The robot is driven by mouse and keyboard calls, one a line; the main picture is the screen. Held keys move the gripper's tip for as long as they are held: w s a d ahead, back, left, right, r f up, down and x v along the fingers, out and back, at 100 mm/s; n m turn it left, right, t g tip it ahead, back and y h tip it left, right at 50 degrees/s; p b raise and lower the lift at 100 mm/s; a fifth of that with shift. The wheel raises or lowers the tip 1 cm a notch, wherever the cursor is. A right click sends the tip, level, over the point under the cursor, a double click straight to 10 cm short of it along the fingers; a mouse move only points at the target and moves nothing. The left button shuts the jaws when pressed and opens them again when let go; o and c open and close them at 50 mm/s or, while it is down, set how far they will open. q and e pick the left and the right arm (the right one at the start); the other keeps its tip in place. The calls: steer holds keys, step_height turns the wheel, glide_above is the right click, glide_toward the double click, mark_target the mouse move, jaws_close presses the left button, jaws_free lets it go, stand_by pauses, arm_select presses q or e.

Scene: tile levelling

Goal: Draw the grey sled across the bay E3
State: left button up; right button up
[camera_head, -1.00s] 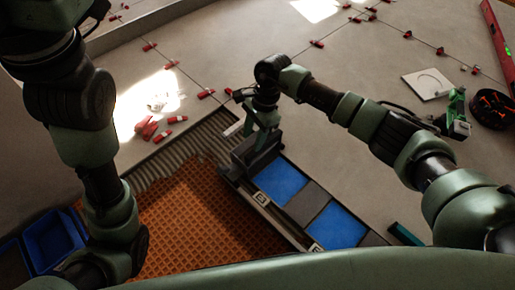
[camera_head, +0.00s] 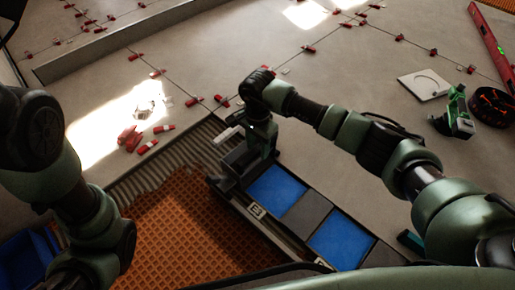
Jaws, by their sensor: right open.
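The grey sled (camera_head: 232,172) is a dark, box-like piece at the far end of the rail (camera_head: 250,207), beside the ribbed mortar (camera_head: 184,150). My right gripper (camera_head: 257,150) points down at the sled. Its jaws are open, and its fingertips are partly hidden, so I cannot tell if they touch the sled. The bay shows ribbed mortar at the far end and a bare orange waffle mat (camera_head: 180,225) nearer me. My left arm comes in at the left; its gripper is out of view.
Blue panels (camera_head: 276,190) and dark panels lie right of the rail. Loose red wedges (camera_head: 130,140) lie on the tiled floor beyond the mortar. A green tool (camera_head: 457,115), a white tile (camera_head: 424,84) and a red level (camera_head: 490,40) lie at the right. A blue bin (camera_head: 32,258) stands lower left.

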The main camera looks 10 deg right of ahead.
jaws_close()
steer(key=shift+r, duration=0.1)
stand_by(1.3)
